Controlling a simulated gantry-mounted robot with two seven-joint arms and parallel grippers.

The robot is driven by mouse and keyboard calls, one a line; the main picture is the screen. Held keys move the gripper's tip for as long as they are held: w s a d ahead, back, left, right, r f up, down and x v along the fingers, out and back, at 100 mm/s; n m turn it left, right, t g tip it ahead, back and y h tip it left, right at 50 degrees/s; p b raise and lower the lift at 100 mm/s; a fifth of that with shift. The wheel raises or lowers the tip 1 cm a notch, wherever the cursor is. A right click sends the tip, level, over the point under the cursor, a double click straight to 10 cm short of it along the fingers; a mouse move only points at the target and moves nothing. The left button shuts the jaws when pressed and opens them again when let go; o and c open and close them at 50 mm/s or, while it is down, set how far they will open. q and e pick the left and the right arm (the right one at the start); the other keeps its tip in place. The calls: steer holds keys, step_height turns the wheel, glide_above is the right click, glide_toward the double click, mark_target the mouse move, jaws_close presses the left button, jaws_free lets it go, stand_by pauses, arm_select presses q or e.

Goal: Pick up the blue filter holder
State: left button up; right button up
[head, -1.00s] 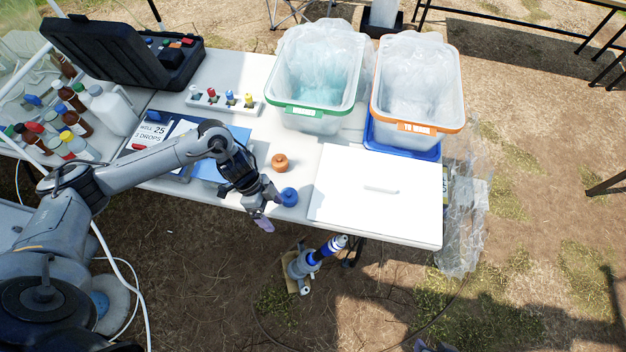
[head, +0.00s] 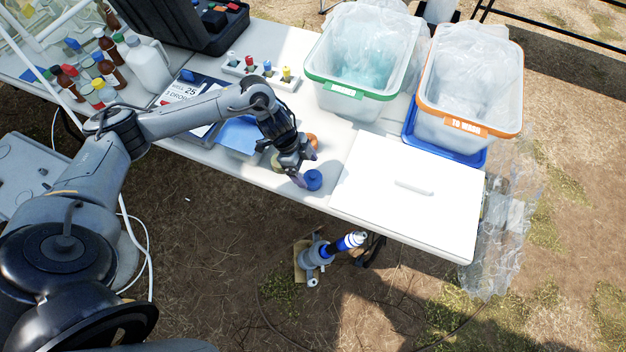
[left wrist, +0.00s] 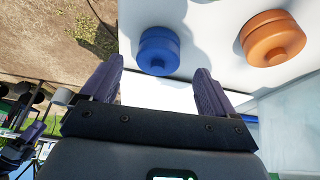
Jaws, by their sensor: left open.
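The blue filter holder (head: 313,180) is a small round blue piece standing on the white table near its front edge, left of a white lid. My left gripper (head: 298,178) is just left of it in the head view, close beside or above it. In the left wrist view the blue filter holder (left wrist: 159,51) lies ahead of the open, empty fingers (left wrist: 155,85), between their lines. An orange filter holder (left wrist: 272,38) stands to the right there; in the head view it (head: 311,141) is partly hidden behind my gripper. My right gripper does not show.
A white cooler-like box lid (head: 400,190) covers the table's right part. Behind are a green-rimmed bin (head: 345,91) and an orange-rimmed bin (head: 465,124), both with clear bags. A rack with coloured caps (head: 257,75) and bottles stand left. A blue-and-grey device (head: 320,251) stands below the table edge.

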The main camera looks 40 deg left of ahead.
mark_target(312, 177)
arm_select(q)
steer(key=shift+b+x, duration=0.75)
steer(key=shift+x, duration=1.9)
steer(key=shift+d+r, duration=0.1)
steer(key=shift+d, duration=0.05)
steer(key=c, duration=1.1)
